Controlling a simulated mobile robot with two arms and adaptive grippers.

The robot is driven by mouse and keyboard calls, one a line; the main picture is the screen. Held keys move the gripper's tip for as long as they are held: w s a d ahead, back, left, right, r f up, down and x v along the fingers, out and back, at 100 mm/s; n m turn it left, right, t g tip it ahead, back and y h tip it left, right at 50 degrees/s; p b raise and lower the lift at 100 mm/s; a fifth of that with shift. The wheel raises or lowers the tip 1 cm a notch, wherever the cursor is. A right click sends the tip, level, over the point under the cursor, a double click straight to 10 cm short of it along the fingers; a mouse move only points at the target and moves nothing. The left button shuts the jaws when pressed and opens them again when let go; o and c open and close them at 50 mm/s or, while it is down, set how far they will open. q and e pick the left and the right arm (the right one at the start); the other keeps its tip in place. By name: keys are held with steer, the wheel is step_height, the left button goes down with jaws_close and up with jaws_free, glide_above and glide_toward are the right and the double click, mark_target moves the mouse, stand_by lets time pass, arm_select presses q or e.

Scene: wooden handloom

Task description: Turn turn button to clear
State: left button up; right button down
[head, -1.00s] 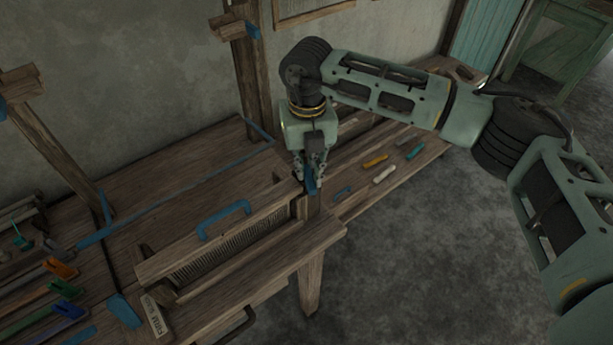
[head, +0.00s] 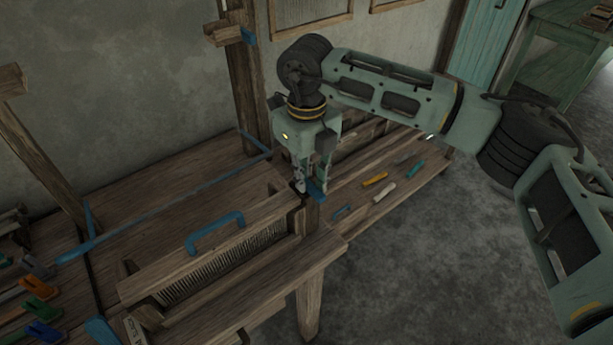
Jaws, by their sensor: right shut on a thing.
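The turn button (head: 317,192) is a small blue piece on top of the post at the right end of the reed frame. It now lies slanted, with its blue end toward the lower right. My right gripper (head: 309,188) comes down on it from above and is shut on it. The fingers hide part of the button and its pivot. The wooden reed frame (head: 188,262) with its blue handle (head: 215,232) lies just left of the button. My left gripper is not in view.
A wooden bench (head: 418,182) behind the loom carries yellow, white and teal shuttle-like pieces. Coloured pieces, among them a green one (head: 38,288), lie at the lower left. An upright post (head: 243,90) stands close behind my right gripper. Open floor lies at right.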

steer(key=c, duration=1.7)
jaws_free()
step_height(320, 180, up, 12)
steer(key=shift+r, duration=0.1)
